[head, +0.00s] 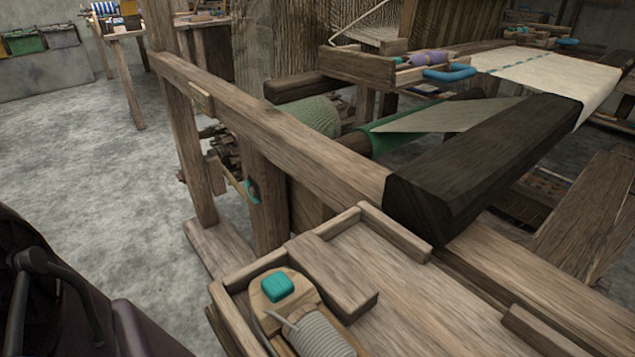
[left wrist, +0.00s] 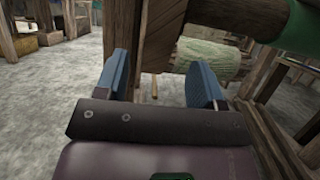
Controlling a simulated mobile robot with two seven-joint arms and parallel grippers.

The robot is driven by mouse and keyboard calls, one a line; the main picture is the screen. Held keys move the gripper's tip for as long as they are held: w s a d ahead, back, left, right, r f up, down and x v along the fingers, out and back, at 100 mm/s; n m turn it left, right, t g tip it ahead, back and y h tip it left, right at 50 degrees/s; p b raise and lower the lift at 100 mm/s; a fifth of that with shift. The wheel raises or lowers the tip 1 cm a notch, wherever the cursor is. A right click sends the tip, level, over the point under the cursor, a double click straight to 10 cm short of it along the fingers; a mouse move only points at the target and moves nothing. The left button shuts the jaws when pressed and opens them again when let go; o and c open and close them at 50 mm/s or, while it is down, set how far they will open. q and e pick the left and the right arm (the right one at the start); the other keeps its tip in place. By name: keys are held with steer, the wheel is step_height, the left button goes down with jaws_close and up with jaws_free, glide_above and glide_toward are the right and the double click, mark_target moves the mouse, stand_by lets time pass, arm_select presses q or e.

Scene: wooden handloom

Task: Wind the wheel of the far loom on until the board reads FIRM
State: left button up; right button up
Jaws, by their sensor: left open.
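A wooden loom fills the head view, with a roll of green cloth (head: 318,117) under its side beam (head: 270,125). Dark toothed parts (head: 228,150), perhaps a wheel, sit beside the left post, with a teal-gripped handle (head: 252,190) below them. I cannot tell whether this is the far loom. No board with readable words shows. My left gripper (left wrist: 160,82) is open in the left wrist view, its two blue fingers apart with nothing between them. A wooden post and the green roll (left wrist: 222,62) lie beyond the fingers. My right gripper is not in view.
A wooden tray (head: 375,295) with a teal-topped shuttle and grey thread stands in front. A dark beam (head: 480,160) juts across the right. Another wooden stand (head: 120,30) and bins (head: 40,38) are at the back left. The grey floor (head: 100,150) on the left is clear.

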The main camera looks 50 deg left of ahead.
mark_target(318, 221)
arm_select(q)
steer(key=x, duration=0.8)
steer(key=shift+c, duration=0.2)
jaws_close()
steer(key=shift+d, duration=0.15)
